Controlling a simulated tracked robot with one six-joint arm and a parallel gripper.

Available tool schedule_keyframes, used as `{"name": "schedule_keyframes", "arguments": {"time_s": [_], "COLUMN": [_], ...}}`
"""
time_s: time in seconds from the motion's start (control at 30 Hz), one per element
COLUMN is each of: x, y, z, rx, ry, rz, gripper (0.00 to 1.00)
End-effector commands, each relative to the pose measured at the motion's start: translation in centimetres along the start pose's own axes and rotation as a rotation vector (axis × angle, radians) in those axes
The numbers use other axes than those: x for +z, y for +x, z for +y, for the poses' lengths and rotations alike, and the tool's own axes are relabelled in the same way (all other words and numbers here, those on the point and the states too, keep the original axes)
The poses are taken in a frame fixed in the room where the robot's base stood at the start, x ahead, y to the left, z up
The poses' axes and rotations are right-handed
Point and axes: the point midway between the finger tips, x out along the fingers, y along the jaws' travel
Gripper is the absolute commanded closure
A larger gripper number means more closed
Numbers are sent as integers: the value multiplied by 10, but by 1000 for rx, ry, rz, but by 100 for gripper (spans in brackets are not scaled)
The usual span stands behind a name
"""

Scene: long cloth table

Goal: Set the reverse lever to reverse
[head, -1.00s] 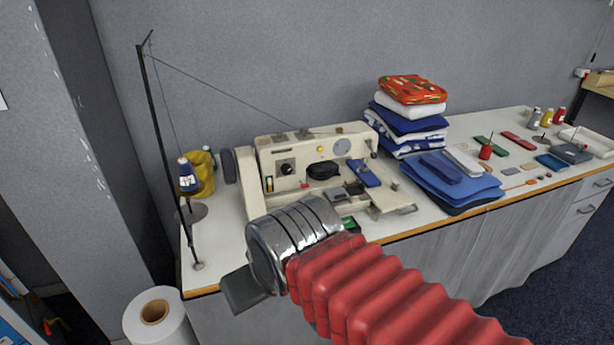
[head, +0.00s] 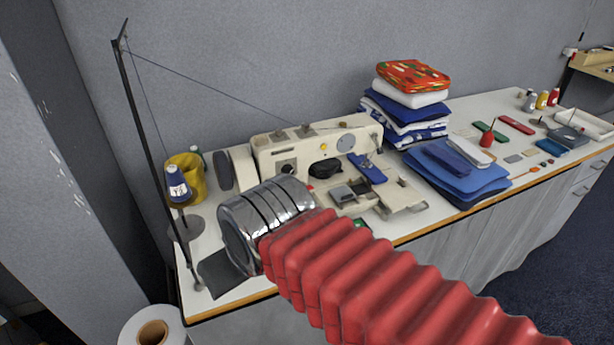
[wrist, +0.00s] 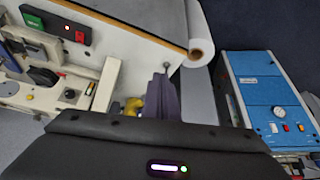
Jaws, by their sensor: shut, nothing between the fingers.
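The cream sewing machine (head: 262,153) stands on the white table (head: 405,236). A black handle-like part (head: 325,168) sits on its front face, and a similar black part shows in the wrist view (wrist: 43,77). I cannot tell for sure that it is the reverse lever, nor its setting. My gripper's dark body shows beside my chrome wrist in the head view, at the table's front left; the wrist hides the fingers there. In the wrist view my gripper (wrist: 163,82) is shut and empty, apart from the machine, which lies to its left.
A thread stand (head: 140,115) with a blue cone (head: 177,184) and a yellow cone (head: 194,170) rises left of the machine. Stacked cloth (head: 410,105) lies right of it. A white roll (head: 152,330) and a blue cabinet (wrist: 262,90) stand off the table.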

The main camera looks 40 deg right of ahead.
Motion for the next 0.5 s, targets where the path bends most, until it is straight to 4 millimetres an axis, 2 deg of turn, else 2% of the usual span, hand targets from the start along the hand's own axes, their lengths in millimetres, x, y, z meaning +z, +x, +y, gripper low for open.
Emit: {"name": "schedule_keyframes", "arguments": {"time_s": [0.33,0.5], "x": [-2,-16], "y": [0,0], "z": [1,9], "rx": [1,6], "ry": [2,15], "rz": [-1,-9], "gripper": [100,100]}}
